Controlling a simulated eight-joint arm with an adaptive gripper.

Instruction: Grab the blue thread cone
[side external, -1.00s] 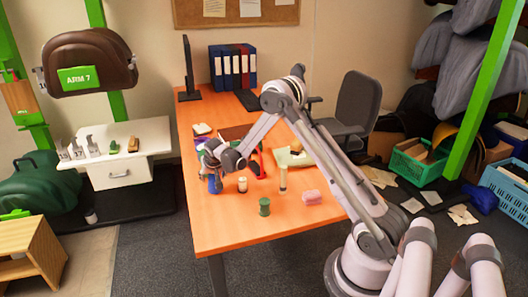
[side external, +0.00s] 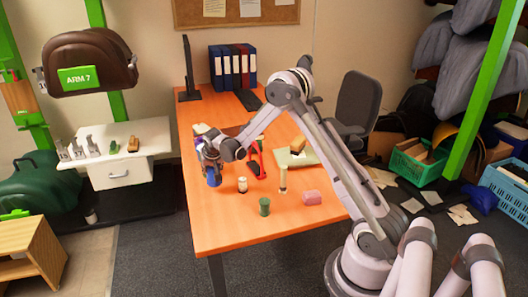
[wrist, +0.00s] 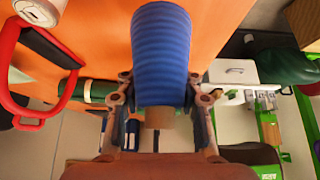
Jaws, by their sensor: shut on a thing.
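The blue thread cone (side external: 214,177) is at the left side of the orange table, under my gripper (side external: 209,158). In the wrist view the ribbed blue thread cone (wrist: 162,45) fills the upper middle, with its tan end towards the camera. My gripper (wrist: 160,88) has one finger on each side of it and is shut on it. The cone looks slightly above the table top in the side view, though the gap is hard to judge. My gripper hides its upper part there.
Right of the cone stand a white spool (side external: 242,185), a green spool (side external: 264,206) and a tall pale item (side external: 283,180). A pink block (side external: 312,198) lies farther right. A red-handled thing (side external: 256,160) is close behind. The table's (side external: 235,235) front is clear.

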